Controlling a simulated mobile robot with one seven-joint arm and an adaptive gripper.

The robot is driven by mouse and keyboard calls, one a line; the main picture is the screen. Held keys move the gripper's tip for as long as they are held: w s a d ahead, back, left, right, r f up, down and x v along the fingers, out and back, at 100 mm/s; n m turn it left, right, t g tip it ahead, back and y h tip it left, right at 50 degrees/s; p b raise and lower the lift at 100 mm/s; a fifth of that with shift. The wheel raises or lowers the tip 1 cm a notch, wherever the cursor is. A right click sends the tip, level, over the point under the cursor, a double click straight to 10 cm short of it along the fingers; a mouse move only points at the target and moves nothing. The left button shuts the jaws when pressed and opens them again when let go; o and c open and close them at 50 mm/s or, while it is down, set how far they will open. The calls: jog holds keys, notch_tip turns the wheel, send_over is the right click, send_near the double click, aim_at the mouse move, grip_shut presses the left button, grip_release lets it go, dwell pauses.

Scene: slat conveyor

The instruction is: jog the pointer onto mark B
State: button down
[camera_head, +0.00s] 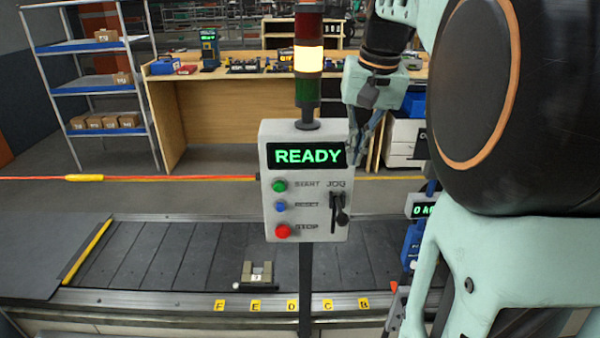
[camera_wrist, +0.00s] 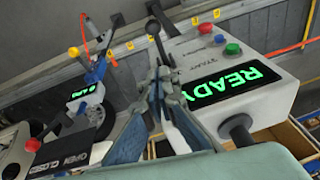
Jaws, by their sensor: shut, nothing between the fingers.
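The control box (camera_head: 305,240) shows green READY, with green, blue and red buttons and a black JOG lever (camera_head: 340,215). The lever also shows in the wrist view (camera_wrist: 154,30), just beyond my fingertips. My gripper (camera_head: 356,155) is shut and empty at the box's upper right edge, above the lever; I cannot tell if it touches anything. Mark B (camera_head: 363,303) is the rightmost visible yellow label on the conveyor rail. A small cradle with a pale block (camera_head: 258,273) sits on the slats behind mark E (camera_head: 256,305). I cannot make out the pointer itself.
A stack light (camera_head: 308,60) with its amber section lit stands on the box. An orange cord (camera_head: 150,178) runs behind the conveyor (camera_head: 150,250). A blue device (camera_head: 411,245) stands right of the box. Workbench and shelves are farther back.

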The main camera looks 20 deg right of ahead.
send_over(342, 211)
jog(key=s+x, duration=0.2)
jog(key=x, duration=0.5)
jog(key=f, duration=0.3)
jog(key=shift+s+d, duration=0.1)
jog(key=shift+s, duration=0.2)
jog(key=shift+s+f, duration=0.2)
jog(key=shift+f, duration=0.3)
jog(key=shift+f+b, duration=0.1)
jog(key=shift+b, duration=0.2)
